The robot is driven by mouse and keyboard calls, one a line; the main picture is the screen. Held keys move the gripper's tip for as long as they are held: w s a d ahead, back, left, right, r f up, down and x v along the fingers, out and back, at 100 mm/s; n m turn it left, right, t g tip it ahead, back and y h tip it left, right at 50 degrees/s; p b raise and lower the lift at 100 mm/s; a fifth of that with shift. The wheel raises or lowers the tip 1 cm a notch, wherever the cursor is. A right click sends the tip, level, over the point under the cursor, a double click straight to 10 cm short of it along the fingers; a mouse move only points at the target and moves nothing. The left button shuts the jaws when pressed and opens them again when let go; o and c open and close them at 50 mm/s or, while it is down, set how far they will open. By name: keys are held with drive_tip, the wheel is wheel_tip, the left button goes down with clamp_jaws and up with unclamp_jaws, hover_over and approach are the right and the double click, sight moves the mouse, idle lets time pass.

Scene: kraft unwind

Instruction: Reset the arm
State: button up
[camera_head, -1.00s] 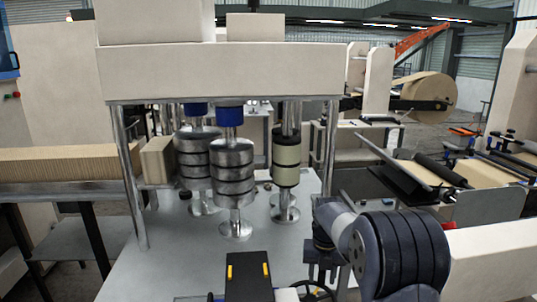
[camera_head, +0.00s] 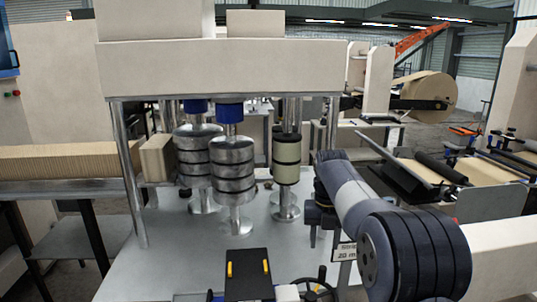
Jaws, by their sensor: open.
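My arm (camera_head: 365,215) reaches in from the right, its thick dark-banded joint low in the picture. My gripper (camera_head: 316,238) hangs down at the arm's far end, to the right of the metal roller stacks and over the right side of the grey bench top (camera_head: 180,250). It looks open, with nothing seen between its fingers. It is small and partly hidden by the wrist, so the gap between the fingers is hard to make out.
Two ringed metal stacks (camera_head: 233,170) and a cream-ringed spindle (camera_head: 287,165) stand under the beige press beam (camera_head: 220,70). A black box (camera_head: 247,275) is at the near edge. A sign (camera_head: 345,252) stands by the arm. Tan blocks (camera_head: 60,162) line the left.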

sight(324, 282)
wheel_tip(324, 282, down, 11)
drive_tip(key=shift+r+p, duration=0.1)
drive_tip(key=shift+p, duration=0.7)
drive_tip(key=shift+d+f+m+b, duration=0.3)
drive_tip(key=shift+b, duration=0.1)
drive_tip(key=shift+s+d+m, duration=0.2)
drive_tip(key=shift+s+m, duration=0.05)
drive_tip(key=shift+m, duration=0.15)
drive_tip(key=shift+s+d+r+m+b, duration=0.2)
drive_tip(key=shift+m+b, duration=0.1)
drive_tip(key=shift+m, duration=0.3)
